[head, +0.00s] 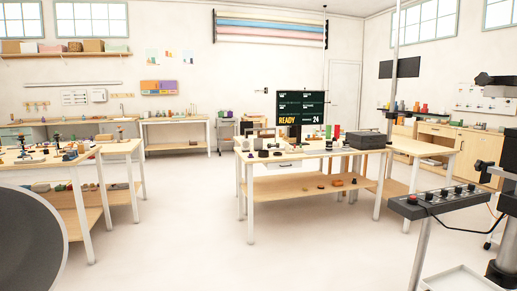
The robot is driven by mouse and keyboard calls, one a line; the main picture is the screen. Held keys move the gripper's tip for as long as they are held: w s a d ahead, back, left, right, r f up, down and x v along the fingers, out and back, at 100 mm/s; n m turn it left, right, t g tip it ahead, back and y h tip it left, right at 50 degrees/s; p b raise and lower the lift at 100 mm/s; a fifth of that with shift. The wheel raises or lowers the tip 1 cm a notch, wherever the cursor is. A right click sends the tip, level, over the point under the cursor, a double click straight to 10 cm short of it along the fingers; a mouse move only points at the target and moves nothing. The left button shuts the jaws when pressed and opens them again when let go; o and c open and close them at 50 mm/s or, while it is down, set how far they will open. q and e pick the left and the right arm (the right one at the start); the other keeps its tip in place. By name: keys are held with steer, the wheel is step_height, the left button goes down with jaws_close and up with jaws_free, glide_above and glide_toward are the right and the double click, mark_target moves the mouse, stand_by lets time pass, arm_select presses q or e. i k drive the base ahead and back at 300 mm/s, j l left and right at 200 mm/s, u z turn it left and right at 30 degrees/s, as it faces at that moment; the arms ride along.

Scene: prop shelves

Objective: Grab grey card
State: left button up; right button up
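I cannot make out a grey card in the head view; the small items on the tables are too far off to tell apart. The middle table (262,196) carries several small dark and pale items, a dark grey box (368,140) at its right end, and upright green and red pieces near its back. Neither of my grippers is in view.
A black screen reading READY (300,108) stands at the middle table. Wooden tables with small parts (88,213) stand at the left. A black control panel on a stand (447,200) is near at the right. Open pale floor (190,235) lies between.

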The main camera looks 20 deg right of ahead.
mark_target(257, 142)
steer(key=i+l+z, duration=0.4)
steer(key=i+z, duration=0.65)
steer(key=i, duration=1.75)
steer(key=i+l+u, duration=0.2)
steer(key=i, duration=0.35)
steer(key=i+u, duration=0.2)
steer(key=i, duration=0.3)
steer(key=i+l+u, duration=0.2)
steer(key=i+l, duration=0.15)
steer(key=i, duration=0.15)
